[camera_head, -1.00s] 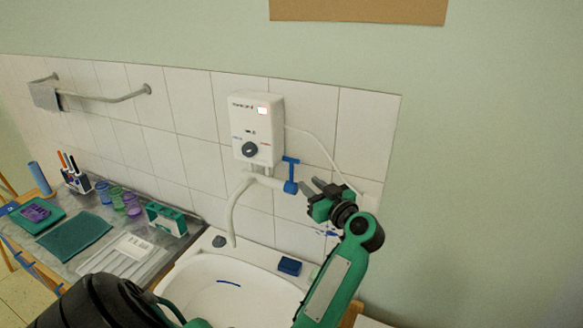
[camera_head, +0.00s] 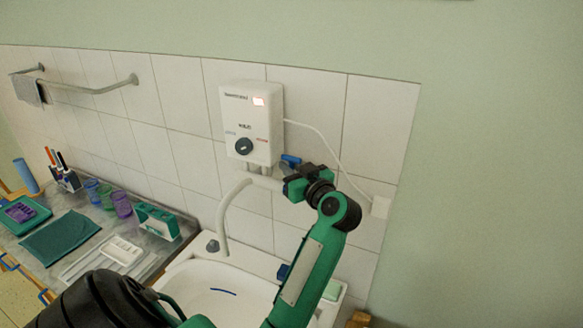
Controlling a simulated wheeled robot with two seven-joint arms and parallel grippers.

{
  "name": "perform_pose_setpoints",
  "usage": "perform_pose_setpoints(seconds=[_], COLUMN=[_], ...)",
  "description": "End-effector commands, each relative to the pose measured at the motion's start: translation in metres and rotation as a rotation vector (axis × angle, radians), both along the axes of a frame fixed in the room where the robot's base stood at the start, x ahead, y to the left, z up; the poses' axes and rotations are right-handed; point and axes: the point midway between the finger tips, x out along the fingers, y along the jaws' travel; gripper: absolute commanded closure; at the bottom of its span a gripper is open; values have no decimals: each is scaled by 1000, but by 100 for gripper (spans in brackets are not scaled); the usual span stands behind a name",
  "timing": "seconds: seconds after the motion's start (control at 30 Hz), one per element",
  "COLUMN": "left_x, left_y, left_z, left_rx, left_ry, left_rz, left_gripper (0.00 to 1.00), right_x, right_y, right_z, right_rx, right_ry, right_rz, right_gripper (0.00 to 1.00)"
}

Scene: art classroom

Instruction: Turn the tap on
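The tap has a white curved spout (camera_head: 226,204) that hangs over the sink from under a white water heater box (camera_head: 252,108). The top of its blue tap handle (camera_head: 291,160) shows just right of the heater's lower edge; the rest of the handle is hidden behind my gripper. My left gripper (camera_head: 287,172) is at the handle, with its fingers pointing left towards the tap. The fingers are mostly hidden, so I cannot tell whether they are closed on the handle. No water shows at the spout. My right gripper is not in view.
A white sink (camera_head: 190,285) lies below the spout, with a blue block (camera_head: 282,272) on its back rim partly behind my arm. A table (camera_head: 85,200) with cups and art supplies stands left.

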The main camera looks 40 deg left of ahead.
Motion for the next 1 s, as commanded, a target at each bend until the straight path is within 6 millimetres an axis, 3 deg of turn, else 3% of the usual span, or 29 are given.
perform_pose_setpoints(seconds=[0.1,0.37,0.67,1.0], left_x=[0,-1,-14,-22], left_y=[0,0,-5,-7], left_z=[0,-1,-4,-6], left_rx=[0,5,63,101], left_ry=[0,-12,-195,-318], left_rz=[0,1,1,0], left_gripper=[100,100,100,100], right_x=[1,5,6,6], right_y=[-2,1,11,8], right_z=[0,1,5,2], right_rx=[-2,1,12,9], right_ry=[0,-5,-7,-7], right_rz=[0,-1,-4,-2], right_gripper=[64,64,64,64])
